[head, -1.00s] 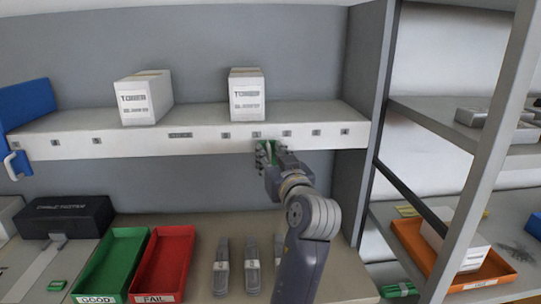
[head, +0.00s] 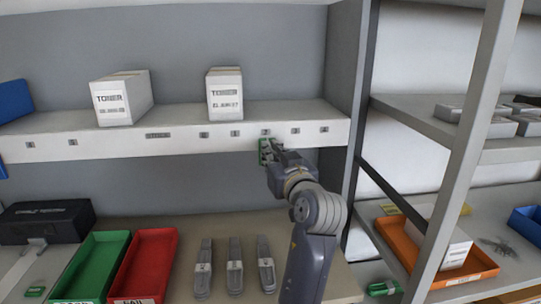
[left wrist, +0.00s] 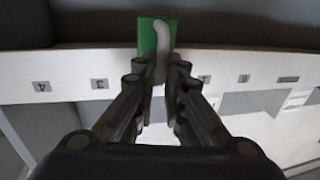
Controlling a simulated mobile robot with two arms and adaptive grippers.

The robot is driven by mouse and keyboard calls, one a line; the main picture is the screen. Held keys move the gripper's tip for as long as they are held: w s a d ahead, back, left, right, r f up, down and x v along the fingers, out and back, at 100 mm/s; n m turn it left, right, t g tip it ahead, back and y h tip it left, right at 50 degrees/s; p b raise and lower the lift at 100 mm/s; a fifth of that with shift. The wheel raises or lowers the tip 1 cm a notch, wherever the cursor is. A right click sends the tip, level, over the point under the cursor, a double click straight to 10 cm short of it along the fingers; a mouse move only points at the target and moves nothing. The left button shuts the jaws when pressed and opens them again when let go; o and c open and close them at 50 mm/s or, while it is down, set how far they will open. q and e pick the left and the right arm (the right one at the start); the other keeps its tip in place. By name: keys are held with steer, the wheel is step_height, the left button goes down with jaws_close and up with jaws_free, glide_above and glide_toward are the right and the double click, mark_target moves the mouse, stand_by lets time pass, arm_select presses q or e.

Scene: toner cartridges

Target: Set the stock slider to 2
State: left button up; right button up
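The stock slider (head: 263,151) is a green block on the shelf's white front edge. In the head view it sits just below the label 2. In the left wrist view, which is upside down, the green slider (left wrist: 147,36) with its pale handle (left wrist: 161,42) stands between labels 3 and 1, covering the place of label 2. My left gripper (head: 272,154) is at the slider. Its fingers (left wrist: 160,75) lie on both sides of the handle, closed in on it. The fingertips partly hide the handle. My right gripper is in neither view.
Two white toner boxes (head: 122,99) (head: 225,94) stand on the shelf (head: 170,117) above. Below are a green tray (head: 92,265), a red tray (head: 146,262) and grey cartridges (head: 235,262). A grey upright (head: 347,90) stands to the right.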

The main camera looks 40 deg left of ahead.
arm_select(q)
steer(key=o, duration=0.4)
steer(key=shift+s+a, duration=0.2)
steer(key=shift+a, duration=0.1)
step_height(320, 180, up, 10)
steer(key=shift+w, duration=0.25)
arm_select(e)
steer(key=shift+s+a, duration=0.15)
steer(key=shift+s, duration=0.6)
arm_select(q)
steer(key=shift+d+f, duration=0.15)
steer(key=shift+f, duration=0.05)
